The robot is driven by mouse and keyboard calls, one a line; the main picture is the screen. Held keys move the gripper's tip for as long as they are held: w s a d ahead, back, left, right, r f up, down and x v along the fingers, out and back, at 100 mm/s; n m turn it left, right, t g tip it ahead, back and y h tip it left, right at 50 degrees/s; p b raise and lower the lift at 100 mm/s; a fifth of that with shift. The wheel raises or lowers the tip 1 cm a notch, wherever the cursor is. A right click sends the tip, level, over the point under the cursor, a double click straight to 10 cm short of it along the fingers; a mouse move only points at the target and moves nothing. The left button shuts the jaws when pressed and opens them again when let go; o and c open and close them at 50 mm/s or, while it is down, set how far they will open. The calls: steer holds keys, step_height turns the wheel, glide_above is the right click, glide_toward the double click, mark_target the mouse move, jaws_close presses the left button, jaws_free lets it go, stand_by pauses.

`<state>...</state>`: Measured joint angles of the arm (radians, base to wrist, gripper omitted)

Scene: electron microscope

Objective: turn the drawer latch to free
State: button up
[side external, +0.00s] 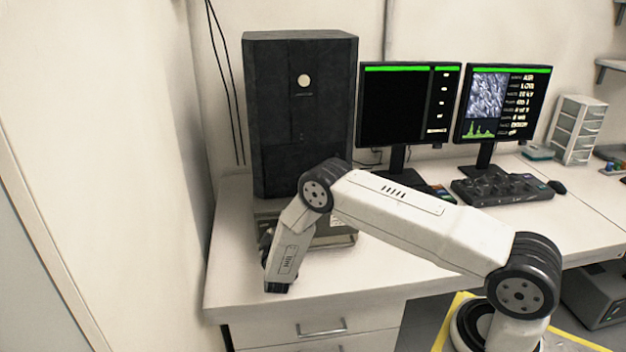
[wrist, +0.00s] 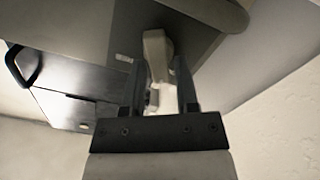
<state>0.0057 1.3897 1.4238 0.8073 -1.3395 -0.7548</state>
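A pale, upright latch lever (wrist: 157,50) shows in the wrist view on the dark front of the microscope's lower unit. My gripper (wrist: 160,68) has its two dark fingers apart, one on each side of the lever. A narrow gap seems to show by the right finger; whether either finger touches the lever I cannot tell. In the side external view my forearm and wrist hide the latch and most of my gripper. A dark panel with a black bar handle (wrist: 20,66) is at the left of the wrist view.
The tall black microscope column (side external: 301,110) stands at the desk's back left, near the wall. Two monitors (side external: 408,105) and a control panel (side external: 502,189) are to its right. The desk top (side external: 235,270) is clear at the front left.

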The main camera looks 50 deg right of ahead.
steer(key=o, duration=0.4)
steer(key=shift+s+a, duration=0.1)
steer(key=shift+v, duration=3.8)
steer(key=shift+r, duration=0.15)
steer(key=shift+c, duration=0.7)
steer(key=shift+r, duration=0.1)
